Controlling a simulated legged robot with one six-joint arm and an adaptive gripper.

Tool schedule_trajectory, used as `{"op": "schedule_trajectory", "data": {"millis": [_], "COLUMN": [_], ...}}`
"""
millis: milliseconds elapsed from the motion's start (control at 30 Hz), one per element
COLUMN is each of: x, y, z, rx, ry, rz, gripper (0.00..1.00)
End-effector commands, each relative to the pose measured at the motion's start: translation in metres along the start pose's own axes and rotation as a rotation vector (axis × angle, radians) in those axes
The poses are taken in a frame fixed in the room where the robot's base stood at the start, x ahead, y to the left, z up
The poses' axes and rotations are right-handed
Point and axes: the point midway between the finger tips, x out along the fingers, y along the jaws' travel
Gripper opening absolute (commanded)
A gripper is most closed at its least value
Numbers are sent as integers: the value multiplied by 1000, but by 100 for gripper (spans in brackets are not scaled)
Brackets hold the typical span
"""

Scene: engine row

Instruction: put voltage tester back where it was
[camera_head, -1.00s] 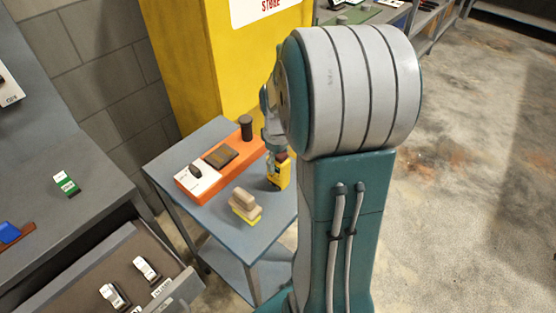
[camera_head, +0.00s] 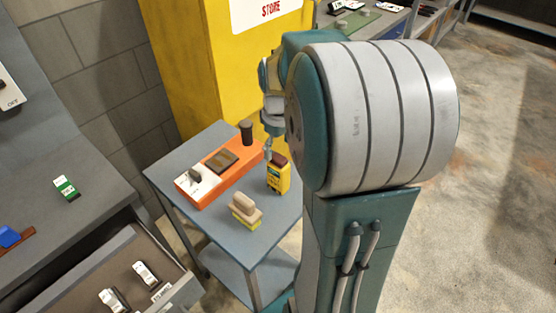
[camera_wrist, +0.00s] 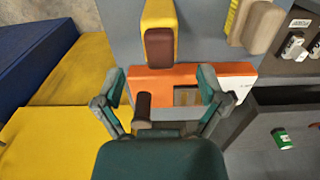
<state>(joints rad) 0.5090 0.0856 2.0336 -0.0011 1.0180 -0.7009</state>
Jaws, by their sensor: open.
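The yellow tester with a dark red-brown top (camera_head: 278,177) stands on the small grey table (camera_head: 205,225), right of the orange unit. In the wrist view the tester (camera_wrist: 159,18) is at the top centre, beyond the fingertips. My gripper (camera_wrist: 162,82) is open and empty, its two fingers spread wide. In the head view my gripper (camera_head: 268,148) hangs just behind and above the tester, apart from it as the wrist view shows, partly hidden by my arm.
The orange unit (camera_head: 215,183) bears a white switch plate, a brown square and a dark knob (camera_head: 246,131). A beige-handled brush-like block (camera_head: 245,210) is in front. A yellow cabinet (camera_head: 215,70) rises behind. An open drawer (camera_head: 95,275) is at left.

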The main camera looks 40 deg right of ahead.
Motion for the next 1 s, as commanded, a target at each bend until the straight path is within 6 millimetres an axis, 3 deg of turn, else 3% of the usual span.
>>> {"op": "schedule_trajectory", "data": {"millis": [200,467,767,1000], "x": [-40,-57,-81,-91], "y": [0,-8,-76,-130], "z": [0,0,9,26], "rx": [0,3,48,95], "ry": [2,11,127,245], "rz": [2,9,72,96], "gripper": [91,91,91,91]}}
